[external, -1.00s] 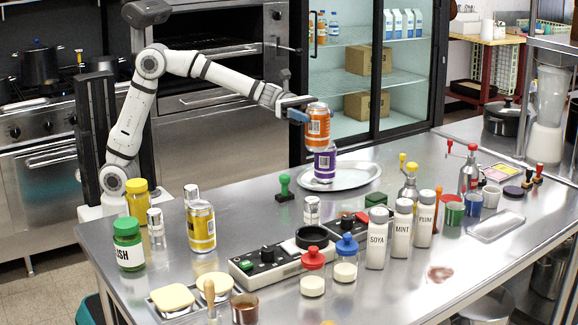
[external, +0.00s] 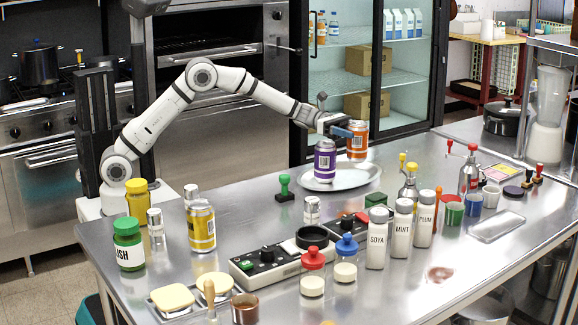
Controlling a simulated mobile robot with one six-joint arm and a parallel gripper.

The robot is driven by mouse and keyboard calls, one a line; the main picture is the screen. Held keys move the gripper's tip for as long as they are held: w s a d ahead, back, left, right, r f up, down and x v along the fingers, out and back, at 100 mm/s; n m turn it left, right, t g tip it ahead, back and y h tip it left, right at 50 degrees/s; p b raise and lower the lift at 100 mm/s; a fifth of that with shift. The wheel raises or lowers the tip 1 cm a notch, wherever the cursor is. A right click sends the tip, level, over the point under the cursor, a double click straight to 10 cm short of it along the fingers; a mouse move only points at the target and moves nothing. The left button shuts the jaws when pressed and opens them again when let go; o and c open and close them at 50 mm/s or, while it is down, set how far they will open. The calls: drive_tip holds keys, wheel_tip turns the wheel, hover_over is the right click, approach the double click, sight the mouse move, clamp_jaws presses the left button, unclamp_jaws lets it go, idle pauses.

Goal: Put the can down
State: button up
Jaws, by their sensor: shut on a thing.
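My gripper (external: 350,131) is shut on an orange can (external: 358,143) and holds it upright. The can is over the back right part of an oval metal tray (external: 361,177); I cannot tell whether its base touches the tray. A purple can (external: 324,162) stands upright on the tray, to the left and nearer the camera. A yellow can (external: 202,226) stands on the counter further left.
A green stamp (external: 285,187) stands left of the tray. Several white shakers, among them the soya one (external: 377,238), stand in front. A yellow-topped dispenser (external: 408,186) is right of the tray. Bare counter (external: 240,190) lies left of the stamp.

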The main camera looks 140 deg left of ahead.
sight(353, 146)
drive_tip(key=shift+f, duration=2.4)
drive_tip(key=shift+f+b, duration=0.25)
drive_tip(key=shift+b, duration=0.1)
drive_tip(key=o, duration=1.2)
drive_tip(key=shift+r, duration=0.2)
drive_tip(key=s, duration=0.4)
drive_tip(key=s+d, duration=0.1)
drive_tip(key=s, duration=0.3)
drive_tip(key=s+d, duration=0.1)
drive_tip(key=s, duration=0.3)
drive_tip(key=shift+w, duration=0.1)
